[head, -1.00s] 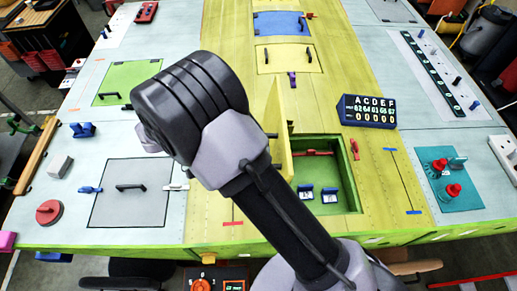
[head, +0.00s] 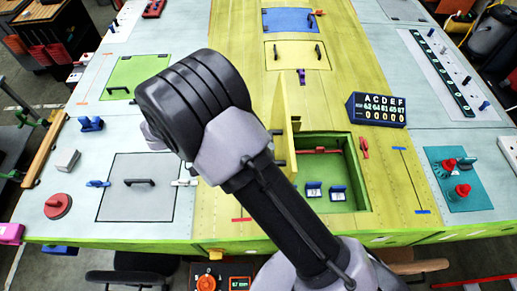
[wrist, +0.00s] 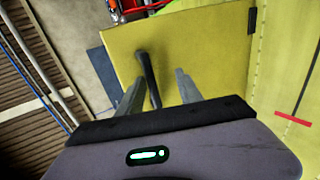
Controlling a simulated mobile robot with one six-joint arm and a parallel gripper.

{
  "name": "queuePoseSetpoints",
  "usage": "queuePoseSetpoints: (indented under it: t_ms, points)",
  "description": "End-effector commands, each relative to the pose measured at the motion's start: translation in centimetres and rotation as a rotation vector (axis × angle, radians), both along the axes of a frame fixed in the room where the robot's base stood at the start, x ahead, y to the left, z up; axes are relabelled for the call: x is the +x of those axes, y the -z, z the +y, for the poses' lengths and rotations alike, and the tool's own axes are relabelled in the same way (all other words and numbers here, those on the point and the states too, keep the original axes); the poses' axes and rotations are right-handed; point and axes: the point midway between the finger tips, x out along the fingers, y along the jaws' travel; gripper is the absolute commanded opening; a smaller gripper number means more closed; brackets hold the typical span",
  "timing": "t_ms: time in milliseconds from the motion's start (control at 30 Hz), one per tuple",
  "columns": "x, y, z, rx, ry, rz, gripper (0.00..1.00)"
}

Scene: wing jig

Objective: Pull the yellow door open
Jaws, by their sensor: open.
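The yellow door (head: 295,118) stands swung up at the left side of a green-lined compartment (head: 345,200) in the head view. In the wrist view the door panel (wrist: 210,50) fills the middle, with its black bar handle (wrist: 146,70). My gripper (wrist: 157,88) is open, with one finger on each side of the handle as seen there. I cannot tell whether either finger touches it. In the head view my arm hides the gripper and part of the door's surroundings.
The compartment holds two small blue-and-white parts (head: 314,190) and a red bar (head: 320,150). A dark number display (head: 376,110) stands to its right. A grey panel with a handle (head: 140,205) lies to the left. A red-knobbed teal plate (head: 455,200) is at the far right.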

Motion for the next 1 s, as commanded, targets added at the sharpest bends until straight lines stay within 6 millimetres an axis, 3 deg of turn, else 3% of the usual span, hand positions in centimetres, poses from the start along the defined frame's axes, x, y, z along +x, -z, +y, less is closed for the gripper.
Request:
queuePoseSetpoints:
  t_ms: [767,867,1000]
  points:
    - [0.1,-0.3,0.1,0.002,-0.002,-0.004,0.35]
    - [0.2,-0.5,0.7,0.003,-0.003,-0.006,0.35]
    - [0.2,-1.6,3.5,0.004,-0.005,-0.009,0.35]
